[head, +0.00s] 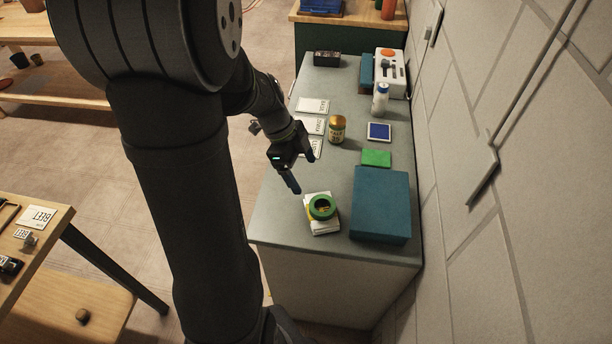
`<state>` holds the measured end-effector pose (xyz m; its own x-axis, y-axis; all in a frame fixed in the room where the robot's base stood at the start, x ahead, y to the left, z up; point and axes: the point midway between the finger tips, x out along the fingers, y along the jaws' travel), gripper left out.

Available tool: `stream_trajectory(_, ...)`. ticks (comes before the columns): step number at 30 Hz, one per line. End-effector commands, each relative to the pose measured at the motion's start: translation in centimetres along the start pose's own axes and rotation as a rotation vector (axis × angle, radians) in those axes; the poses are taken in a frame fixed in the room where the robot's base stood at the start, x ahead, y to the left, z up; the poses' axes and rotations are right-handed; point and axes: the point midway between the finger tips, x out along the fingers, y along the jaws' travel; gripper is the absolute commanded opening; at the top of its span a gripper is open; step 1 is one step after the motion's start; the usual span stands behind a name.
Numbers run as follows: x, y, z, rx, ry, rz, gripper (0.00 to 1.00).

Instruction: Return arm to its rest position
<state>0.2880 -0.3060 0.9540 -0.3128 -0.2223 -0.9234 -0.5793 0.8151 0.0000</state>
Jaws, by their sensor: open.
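My gripper (302,172) hangs from my dark arm over the left part of the grey counter (340,84). Its two dark fingers are spread apart, with nothing seen between them. One finger points toward a green ring-shaped item (322,207), which lies on a small white and yellow stack (322,227) near the counter's front edge. The gripper looks apart from that ring. My arm hides part of the floor and the counter's left edge.
A blue box (381,204) stands front right on the counter. A jar (337,130), a white bottle (380,99), white cards (313,106), a green block (376,158) and a white device (391,73) stand behind. A wall bounds the right. A wooden table (50,212) is at left.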

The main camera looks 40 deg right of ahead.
Motion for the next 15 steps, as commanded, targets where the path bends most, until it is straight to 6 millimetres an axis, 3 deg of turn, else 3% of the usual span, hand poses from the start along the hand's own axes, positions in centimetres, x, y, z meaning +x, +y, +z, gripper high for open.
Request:
stream_trajectory(10, 0.0, 0.0, 0.0, 0.000, 0.000, 0.001, 0.85)
stream_trajectory(15, 1.5, 0.1, 0.0, -0.001, 0.001, 0.004, 0.85)
